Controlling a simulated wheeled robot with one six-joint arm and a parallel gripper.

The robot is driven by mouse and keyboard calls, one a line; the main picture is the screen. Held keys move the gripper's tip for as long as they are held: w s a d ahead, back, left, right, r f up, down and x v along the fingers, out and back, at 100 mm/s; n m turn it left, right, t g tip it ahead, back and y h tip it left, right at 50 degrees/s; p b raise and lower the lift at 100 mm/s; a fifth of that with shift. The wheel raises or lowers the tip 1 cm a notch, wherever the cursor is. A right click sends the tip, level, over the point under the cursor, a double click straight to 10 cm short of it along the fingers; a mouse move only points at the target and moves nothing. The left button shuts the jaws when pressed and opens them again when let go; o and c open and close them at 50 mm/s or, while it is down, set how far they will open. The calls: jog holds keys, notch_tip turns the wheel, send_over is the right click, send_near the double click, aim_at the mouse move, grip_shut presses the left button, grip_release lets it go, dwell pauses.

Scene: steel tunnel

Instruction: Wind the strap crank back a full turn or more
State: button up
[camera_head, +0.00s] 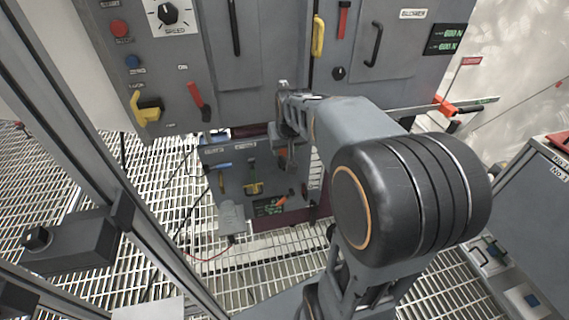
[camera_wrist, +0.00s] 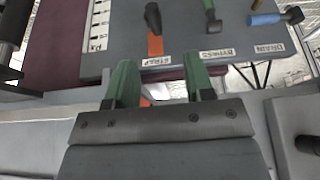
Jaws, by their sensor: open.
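In the head view, my arm reaches down over a small low panel (camera_head: 234,190), and I cannot pick out the strap crank there for certain.
Beside the crank are a green handle (camera_wrist: 212,16) labelled BYPASS and a blue handle (camera_wrist: 272,19) labelled DRAIN. In the head view, a large grey cabinet (camera_head: 275,75) with switches and handles stands behind. A metal post (camera_head: 75,130) is at left, and grating (camera_head: 165,185) covers the floor.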

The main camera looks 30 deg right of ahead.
aim_at(283, 163)
jog(key=b+x, duration=0.1)
jog(key=x, duration=0.3)
jog(key=d+b+x, duration=0.1)
jog(key=b+x, duration=0.1)
jog(key=x, duration=0.3)
jog(key=w+b+x, duration=0.1)
jog(key=b+x, duration=0.1)
jog(key=x, duration=0.3)
jog(key=shift+w+d, duration=0.1)
jog(key=shift+d, duration=0.2)
jog(key=shift+c, duration=0.4)
grip_shut()
jog(key=shift+a+f+h, duration=0.1)
jog(key=shift+a+h, duration=0.35)
jog(key=shift+h, duration=0.15)
jog(key=h+b, duration=0.1)
jog(key=b, duration=0.1)
jog(key=a+f+h+b, duration=0.1)
jog(key=h+b, duration=0.1)
jog(key=shift+w+a+n+g, duration=0.25)
jog(key=shift+a+n+g, duration=0.05)
jog(key=shift+a+g, duration=0.1)
jog(key=shift+r, duration=0.1)
